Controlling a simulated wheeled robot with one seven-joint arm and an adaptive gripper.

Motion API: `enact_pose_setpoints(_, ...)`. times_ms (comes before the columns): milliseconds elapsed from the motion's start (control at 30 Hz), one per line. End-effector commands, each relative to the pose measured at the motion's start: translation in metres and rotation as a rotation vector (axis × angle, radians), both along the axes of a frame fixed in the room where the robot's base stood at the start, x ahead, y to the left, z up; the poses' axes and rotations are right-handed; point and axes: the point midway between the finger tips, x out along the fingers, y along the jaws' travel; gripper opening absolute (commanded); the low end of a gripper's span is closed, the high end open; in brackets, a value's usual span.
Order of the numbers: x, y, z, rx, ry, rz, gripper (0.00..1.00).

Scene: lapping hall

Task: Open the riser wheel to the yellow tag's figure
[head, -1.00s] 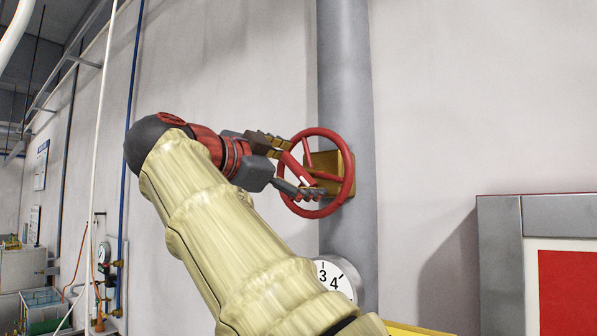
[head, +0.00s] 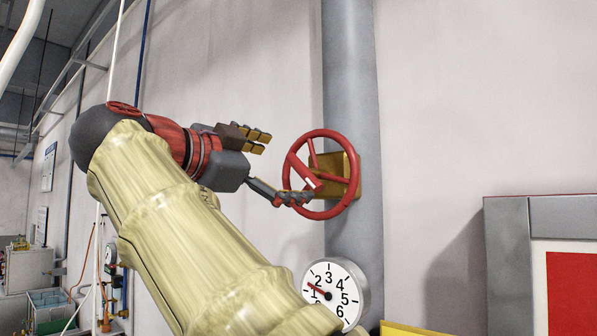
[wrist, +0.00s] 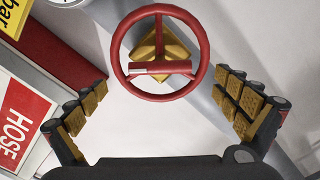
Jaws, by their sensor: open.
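The red riser wheel (head: 320,133) is mounted on a brass block (head: 349,176) on the grey vertical pipe. It also shows face-on in the wrist view (wrist: 116,50), with a white mark on one spoke. My gripper (head: 281,168) is open, to the left of the wheel. In the wrist view my spread fingers (wrist: 165,97) stand either side, with the wheel ahead between them. In the head view the lower finger overlaps the rim; I cannot tell if it touches. The round white gauge (head: 340,281) has its red needle between 1 and 2. The yellow tag (wrist: 17,14) reads "bar"; its figure is out of view.
The grey pipe (head: 350,70) runs up the pale wall. A grey-framed cabinet with a red panel (head: 573,295) stands at right; the wrist view shows a HOSE sign (wrist: 15,130). Equipment and thin pipes stand at far left. The wall around the wheel is clear.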

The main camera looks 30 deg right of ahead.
Motion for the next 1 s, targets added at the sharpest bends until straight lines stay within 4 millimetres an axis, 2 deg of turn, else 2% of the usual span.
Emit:
enact_pose_setpoints(33, -0.002, 0.011, 0.0, -0.002, 0.0, 0.006, 1.0)
enact_pose_setpoints(200, -0.012, 0.036, 0.0, -0.001, 0.0, 0.004, 1.0)
enact_pose_setpoints(400, -0.018, 0.053, 0.0, -0.001, 0.001, 0.001, 1.0)
enact_pose_setpoints(1000, -0.02, 0.056, 0.0, -0.001, 0.002, -0.001, 1.0)
